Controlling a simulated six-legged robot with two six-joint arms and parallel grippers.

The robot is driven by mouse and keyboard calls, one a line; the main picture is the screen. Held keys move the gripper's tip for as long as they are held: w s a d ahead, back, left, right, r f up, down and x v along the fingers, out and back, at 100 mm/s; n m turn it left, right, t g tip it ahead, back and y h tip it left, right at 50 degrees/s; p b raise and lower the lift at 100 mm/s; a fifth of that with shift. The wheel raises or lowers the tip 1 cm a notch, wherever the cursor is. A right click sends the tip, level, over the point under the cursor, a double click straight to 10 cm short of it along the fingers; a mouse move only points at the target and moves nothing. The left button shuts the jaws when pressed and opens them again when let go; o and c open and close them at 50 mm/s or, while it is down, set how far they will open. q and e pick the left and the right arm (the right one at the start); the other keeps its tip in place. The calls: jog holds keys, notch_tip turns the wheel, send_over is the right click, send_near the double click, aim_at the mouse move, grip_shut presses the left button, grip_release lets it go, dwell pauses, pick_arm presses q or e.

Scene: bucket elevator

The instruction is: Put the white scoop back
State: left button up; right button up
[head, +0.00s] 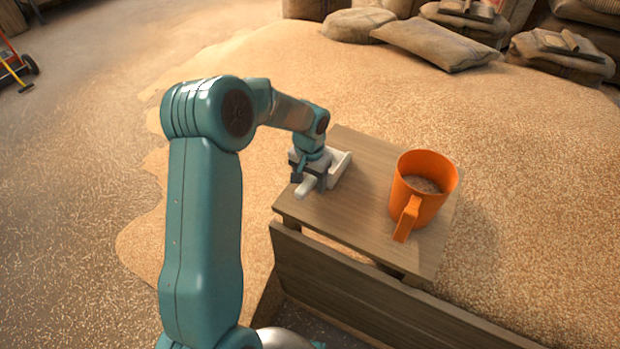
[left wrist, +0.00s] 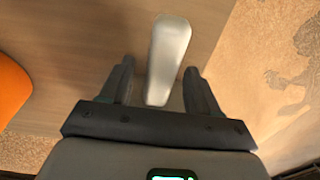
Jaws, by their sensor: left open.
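The white scoop (head: 340,167) lies on the left part of a small wooden table (head: 345,215) in the head view. Its handle (head: 306,187) points toward the front left. My left gripper (head: 309,180) is over the handle and hides part of the scoop. In the left wrist view the white handle (left wrist: 167,60) passes between the two dark fingers of my left gripper (left wrist: 158,88). The fingers are open, with a gap on each side of the handle. My right gripper is not in view.
An orange jug (head: 422,188) with grain-like contents stands on the table's right side. A wooden board (head: 370,300) runs along the table's front. Grain (head: 500,130) surrounds the table, and sacks (head: 440,45) lie at the back.

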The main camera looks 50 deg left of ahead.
pick_arm(q)
notch_tip(320, 180, up, 12)
jog(key=p, duration=0.1)
jog(key=shift+s+d, duration=0.15)
jog(key=shift+s, duration=0.1)
jog(key=shift+r, duration=0.1)
dwell(0.4)
